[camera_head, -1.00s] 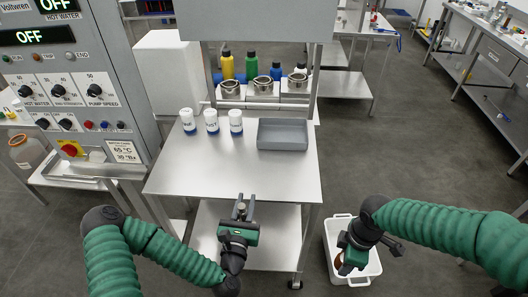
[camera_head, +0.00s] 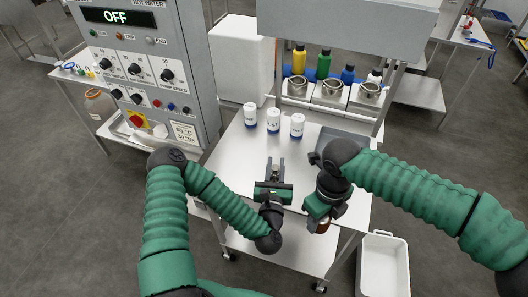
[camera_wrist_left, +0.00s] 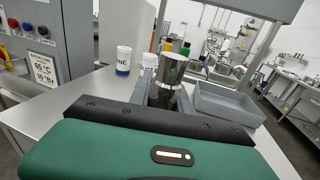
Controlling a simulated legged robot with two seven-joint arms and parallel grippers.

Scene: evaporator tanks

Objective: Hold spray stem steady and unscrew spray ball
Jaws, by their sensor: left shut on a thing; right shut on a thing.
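My left gripper (camera_head: 274,172) is over the front of the steel table and is shut on a small shiny metal cylinder, which shows larger in the left wrist view (camera_wrist_left: 171,68). It stands upright between the fingers. I cannot tell whether it is the spray stem or the spray ball. My right gripper (camera_head: 321,221) points down at the table's right front side, shut on a brown thing (camera_head: 322,228) mostly hidden by the gripper. I cannot tell what the brown thing is. The two grippers are apart.
The steel table (camera_head: 235,165) carries several white jars (camera_head: 273,121) and a grey tray (camera_head: 345,140), partly hidden by my right arm. Metal pots (camera_head: 330,88) and bottles stand behind. A white bin (camera_head: 381,262) sits on the floor at right. A control panel (camera_head: 150,75) stands at left.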

